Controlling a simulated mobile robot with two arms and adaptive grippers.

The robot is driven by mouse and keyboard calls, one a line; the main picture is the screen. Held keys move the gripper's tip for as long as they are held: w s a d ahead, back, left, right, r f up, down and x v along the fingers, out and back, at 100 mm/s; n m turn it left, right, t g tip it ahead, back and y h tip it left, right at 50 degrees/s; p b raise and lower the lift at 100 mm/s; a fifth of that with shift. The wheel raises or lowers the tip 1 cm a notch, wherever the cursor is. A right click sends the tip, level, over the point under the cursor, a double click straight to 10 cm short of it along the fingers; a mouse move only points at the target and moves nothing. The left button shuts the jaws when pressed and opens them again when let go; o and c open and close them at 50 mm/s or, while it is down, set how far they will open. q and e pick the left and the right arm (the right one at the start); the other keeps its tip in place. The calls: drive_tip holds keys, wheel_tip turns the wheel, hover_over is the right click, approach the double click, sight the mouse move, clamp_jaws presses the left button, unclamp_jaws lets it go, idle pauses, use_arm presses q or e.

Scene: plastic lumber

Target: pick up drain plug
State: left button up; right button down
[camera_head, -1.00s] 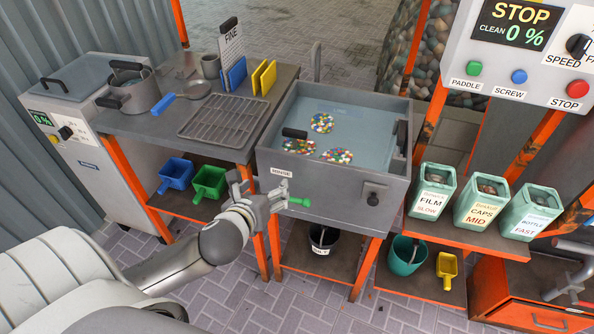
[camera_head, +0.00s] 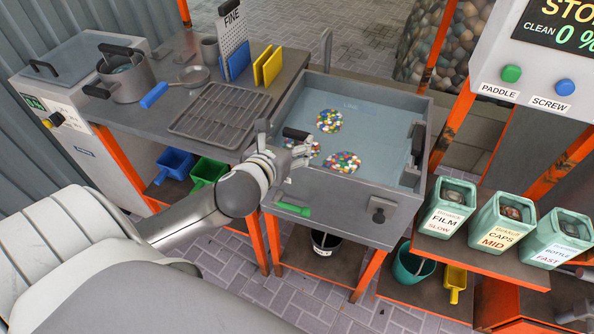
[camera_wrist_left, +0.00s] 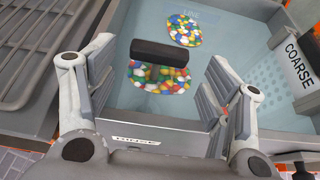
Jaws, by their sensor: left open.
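A black bar-shaped grip (camera_head: 295,134) stands at the left side of the rinse tank (camera_head: 410,205); it looks like the drain plug's handle, but its lower part is hard to make out. In the left wrist view the black bar (camera_wrist_left: 160,53) lies across the space between my fingers, above the water and some coloured flakes. My left gripper (camera_head: 291,148) is open and empty at the tank's front left rim. Its fingers are on either side of the bar in the wrist view, with no clear contact. My right gripper is not in view.
Coloured flakes (camera_head: 330,121) float in the tank. A screen marked COARSE (camera_wrist_left: 298,65) stands at its right. A wire rack (camera_head: 220,113) is to the left, labelled bins (camera_head: 445,207) to the right.

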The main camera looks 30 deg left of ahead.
sight(295, 135)
use_arm(q)
drive_tip(key=shift+w+a+f, duration=0.1)
drive_tip(key=shift+w+f, duration=0.05)
drive_tip(key=shift+w, duration=0.25)
drive_tip(key=shift+w+a+f, duration=0.1)
drive_tip(key=shift+w+f, duration=0.1)
drive_tip(key=shift+w, duration=0.25)
drive_tip(key=x, duration=0.3)
drive_tip(key=shift+w, duration=0.2)
drive_tip(key=shift+w+a+f, duration=0.15)
drive_tip(key=shift+w+f, duration=0.1)
drive_tip(key=shift+w, duration=0.25)
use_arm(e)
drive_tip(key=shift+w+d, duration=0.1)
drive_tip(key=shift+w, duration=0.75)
use_arm(q)
drive_tip(key=c, duration=1.2)
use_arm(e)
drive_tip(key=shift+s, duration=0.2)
